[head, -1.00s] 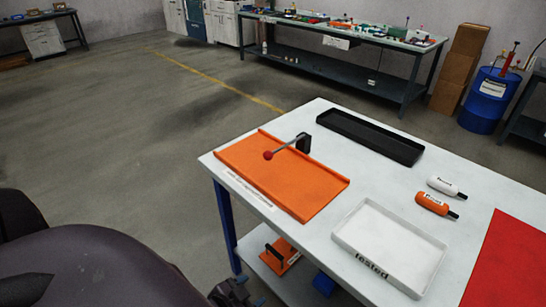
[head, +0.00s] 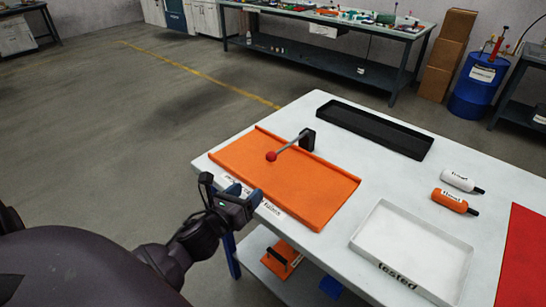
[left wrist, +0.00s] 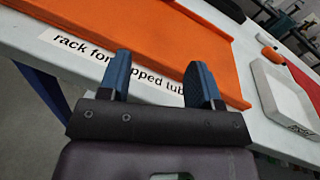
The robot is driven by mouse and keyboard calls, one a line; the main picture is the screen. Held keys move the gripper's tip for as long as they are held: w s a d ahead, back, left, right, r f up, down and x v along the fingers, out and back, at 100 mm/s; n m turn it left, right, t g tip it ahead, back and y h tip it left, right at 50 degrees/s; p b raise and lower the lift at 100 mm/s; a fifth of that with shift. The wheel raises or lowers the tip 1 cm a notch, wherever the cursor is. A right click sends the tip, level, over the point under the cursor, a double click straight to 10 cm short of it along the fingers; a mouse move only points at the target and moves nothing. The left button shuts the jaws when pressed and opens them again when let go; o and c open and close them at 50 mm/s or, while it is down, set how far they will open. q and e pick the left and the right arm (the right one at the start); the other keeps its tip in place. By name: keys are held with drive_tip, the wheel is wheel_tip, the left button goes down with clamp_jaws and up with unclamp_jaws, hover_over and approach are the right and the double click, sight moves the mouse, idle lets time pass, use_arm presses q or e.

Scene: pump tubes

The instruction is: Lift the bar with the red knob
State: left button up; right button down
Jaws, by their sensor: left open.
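A thin grey bar (head: 290,145) with a red knob (head: 271,156) on its near end sticks out from a black block (head: 308,139) over an orange rack (head: 300,190) on the white table. My left gripper (head: 233,190) is open and empty at the table's front left edge, short of the knob and nearer to me. In the left wrist view its two blue fingers (left wrist: 155,78) stand apart in front of the rack's label and the orange rack (left wrist: 180,40). The bar and knob are outside that view. My right gripper is not in view.
A black tray (head: 374,134) lies behind the rack. A white tray marked "tested" (head: 385,276) is at the front right. A white tube (head: 457,179) and an orange tube (head: 450,200) lie near a red mat (head: 525,250). An orange item (head: 281,258) sits on the lower shelf.

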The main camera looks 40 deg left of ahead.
sight(268, 159)
use_arm(q)
drive_tip(key=m, duration=0.1)
drive_tip(key=w+r+m, duration=0.1)
drive_tip(key=m, duration=0.1)
drive_tip(key=w+r+m, duration=0.1)
drive_tip(key=shift+a+r+m+t, duration=0.25)
drive_tip(key=shift+a+m+t, duration=0.05)
drive_tip(key=shift+m+t, duration=0.1)
drive_tip(key=shift+w+r+m, duration=0.2)
drive_tip(key=shift+w+m, duration=0.05)
drive_tip(key=shift+m, duration=0.05)
drive_tip(key=w, duration=0.3)
drive_tip(key=w+b, duration=0.1)
drive_tip(key=w, duration=0.3)
drive_tip(key=w+a, duration=0.1)
drive_tip(key=w, duration=0.2)
drive_tip(key=shift+w, duration=0.25)
clamp_jaws()
